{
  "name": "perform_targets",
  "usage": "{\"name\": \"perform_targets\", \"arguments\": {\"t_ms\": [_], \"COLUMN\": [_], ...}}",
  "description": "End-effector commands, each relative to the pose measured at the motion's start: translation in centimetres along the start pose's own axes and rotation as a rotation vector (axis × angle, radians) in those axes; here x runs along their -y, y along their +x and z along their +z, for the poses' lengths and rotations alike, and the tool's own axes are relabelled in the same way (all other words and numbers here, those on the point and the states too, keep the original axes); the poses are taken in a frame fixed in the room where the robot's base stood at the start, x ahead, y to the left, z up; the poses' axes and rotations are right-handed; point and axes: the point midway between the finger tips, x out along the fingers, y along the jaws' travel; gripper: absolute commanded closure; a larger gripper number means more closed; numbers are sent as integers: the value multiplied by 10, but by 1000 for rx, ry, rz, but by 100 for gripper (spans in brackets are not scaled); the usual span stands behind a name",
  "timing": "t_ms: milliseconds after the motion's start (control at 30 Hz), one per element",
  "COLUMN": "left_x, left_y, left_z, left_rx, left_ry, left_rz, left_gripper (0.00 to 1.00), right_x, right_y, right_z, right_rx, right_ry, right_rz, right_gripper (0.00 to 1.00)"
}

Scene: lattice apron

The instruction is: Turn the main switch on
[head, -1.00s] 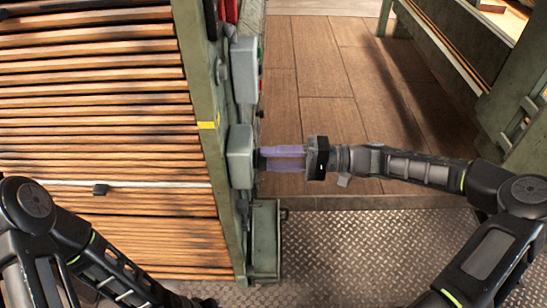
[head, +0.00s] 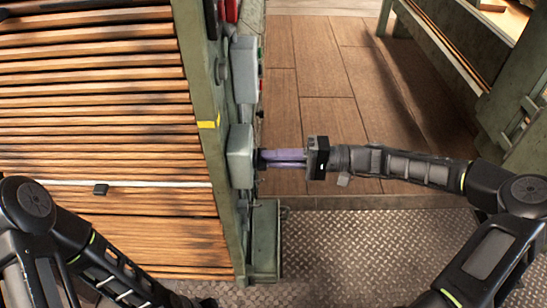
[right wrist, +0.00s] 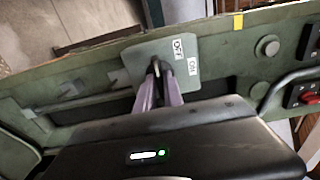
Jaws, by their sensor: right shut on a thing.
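The main switch is a grey box (head: 240,157) on the side of the green machine frame, and its dark handle shows beside it in the head view. In the right wrist view its grey plate (right wrist: 140,62) bears the labels OFF and ON. My right gripper (head: 265,158) reaches in from the right, its purple fingers closed together on the black switch handle (right wrist: 156,68). The fingers hide much of the handle, and I cannot tell its exact setting. Of my left arm only links show at lower left; its gripper is out of the picture.
Red-and-black controls (right wrist: 302,95) and a bent metal bar (right wrist: 285,88) lie to the right in the wrist view. Stacked wooden slats (head: 100,120) fill the left. The wooden floor (head: 320,85) is open.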

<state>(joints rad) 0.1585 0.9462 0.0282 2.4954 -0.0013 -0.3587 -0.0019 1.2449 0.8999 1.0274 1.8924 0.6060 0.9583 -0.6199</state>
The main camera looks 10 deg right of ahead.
Motion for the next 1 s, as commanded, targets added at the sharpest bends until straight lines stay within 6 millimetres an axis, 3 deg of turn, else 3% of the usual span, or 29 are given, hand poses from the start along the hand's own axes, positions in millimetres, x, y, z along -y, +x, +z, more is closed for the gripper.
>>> {"name": "perform_targets", "arguments": {"t_ms": [467, 1000], "left_x": [-6, -24], "left_y": [-16, -61], "left_z": [0, 0], "left_rx": [0, 1], "left_ry": [-1, -3], "left_rz": [0, 1], "left_gripper": [48, 48], "right_x": [3, 4], "right_y": [0, 0], "right_z": [0, 1], "right_rx": [0, 1], "right_ry": [114, 567], "right_rz": [2, 3], "right_gripper": [100, 100]}}
